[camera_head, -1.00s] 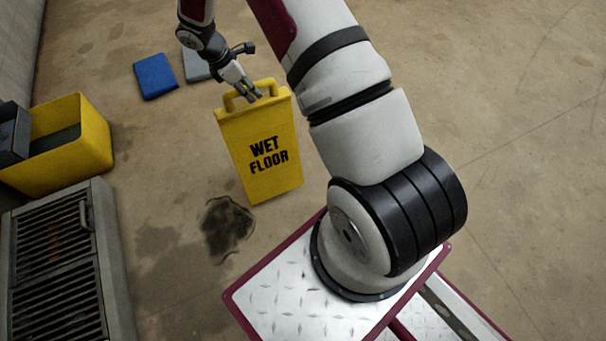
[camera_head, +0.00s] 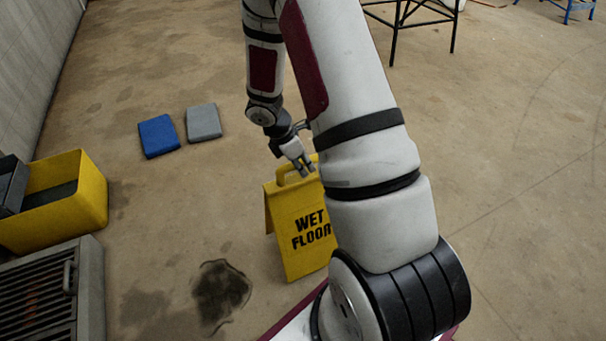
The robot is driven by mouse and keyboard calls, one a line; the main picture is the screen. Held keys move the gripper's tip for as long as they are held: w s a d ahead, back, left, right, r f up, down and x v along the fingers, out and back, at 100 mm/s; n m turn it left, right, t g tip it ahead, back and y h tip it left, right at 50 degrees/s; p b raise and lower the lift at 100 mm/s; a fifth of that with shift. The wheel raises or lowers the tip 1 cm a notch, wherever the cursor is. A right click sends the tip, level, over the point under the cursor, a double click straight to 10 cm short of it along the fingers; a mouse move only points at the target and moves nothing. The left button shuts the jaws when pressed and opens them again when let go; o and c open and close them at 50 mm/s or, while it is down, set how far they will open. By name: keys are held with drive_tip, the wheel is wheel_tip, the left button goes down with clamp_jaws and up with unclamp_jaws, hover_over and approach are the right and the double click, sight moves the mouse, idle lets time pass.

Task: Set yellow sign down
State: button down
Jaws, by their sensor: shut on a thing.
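The yellow sign (camera_head: 300,256), lettered "WET FLOOR", stands upright to the right of a dark wet stain (camera_head: 220,291) on the floor. A second panel shows a little at its left edge, so its legs look slightly spread. My gripper (camera_head: 307,170) is at the sign's top handle and is shut on it. My arm hides the sign's right side. I cannot tell for sure whether its lower edge touches the floor.
A blue pad (camera_head: 158,136) and a grey pad (camera_head: 203,122) lie on the floor behind. A yellow bin (camera_head: 88,196) and a grilled radiator unit (camera_head: 90,290) stand at the left. A black-legged stand (camera_head: 453,35) is at the back. The floor on the right is clear.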

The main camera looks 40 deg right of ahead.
drive_tip(key=shift+f+b, duration=1)
drive_tip(key=shift+f, duration=0.65)
drive_tip(key=shift+f, duration=0.2)
drive_tip(key=c, duration=1.4)
unclamp_jaws()
drive_tip(key=shift+c, duration=0.2)
